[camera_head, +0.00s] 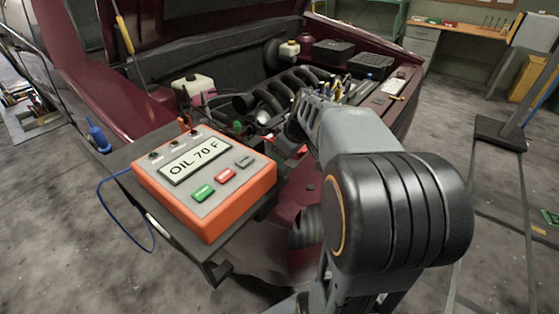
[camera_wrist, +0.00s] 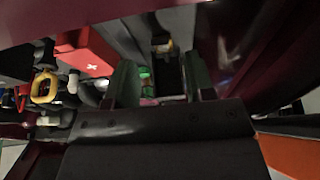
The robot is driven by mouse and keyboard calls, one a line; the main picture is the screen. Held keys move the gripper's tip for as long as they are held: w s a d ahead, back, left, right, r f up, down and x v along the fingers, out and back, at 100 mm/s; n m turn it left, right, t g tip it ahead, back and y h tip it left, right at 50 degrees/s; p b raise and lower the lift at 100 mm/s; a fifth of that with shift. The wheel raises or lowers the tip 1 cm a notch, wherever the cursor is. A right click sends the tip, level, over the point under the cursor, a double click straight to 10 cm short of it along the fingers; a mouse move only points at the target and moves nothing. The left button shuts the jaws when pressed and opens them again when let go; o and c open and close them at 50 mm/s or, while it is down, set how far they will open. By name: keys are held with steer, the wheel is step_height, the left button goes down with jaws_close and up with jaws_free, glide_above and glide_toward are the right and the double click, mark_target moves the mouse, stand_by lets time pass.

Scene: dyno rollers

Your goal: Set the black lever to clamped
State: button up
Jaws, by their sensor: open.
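My gripper (camera_wrist: 162,80) shows in the wrist view as two greenish-grey fingers standing apart. A dark narrow piece (camera_wrist: 168,76) lies beyond the gap between them, with a small green part (camera_wrist: 146,86) beside it. I cannot tell whether that dark piece is the black lever, or whether either finger touches it. I cannot pick out the lever for certain in the head view. There my arm reaches into the open engine bay (camera_head: 270,95) of a dark red car, and my fingertips are hidden behind the arm.
An orange box (camera_head: 205,180) reading "OIL 70 F" sits on a dark shelf left of my arm. In the wrist view, a red box (camera_wrist: 90,55) with a white cross and a yellow ring (camera_wrist: 44,87) are left of my fingers.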

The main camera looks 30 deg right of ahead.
steer(key=p+v, duration=0.1)
steer(key=v, duration=0.7)
steer(key=shift+p, duration=0.3)
steer(key=w+a+r+n+g+h+p, duration=0.1)
steer(key=w+a+r+g+p, duration=0.3)
steer(key=p, duration=1)
steer(key=shift+m+h, duration=0.4)
steer(key=shift+m, duration=0.1)
steer(key=f, duration=0.5)
steer(key=d+f+b, duration=0.1)
steer(key=f, duration=0.4)
steer(key=w+f+b, duration=0.1)
steer(key=f, duration=0.5)
steer(key=shift+d, duration=0.4)
steer(key=shift+c, duration=0.2)
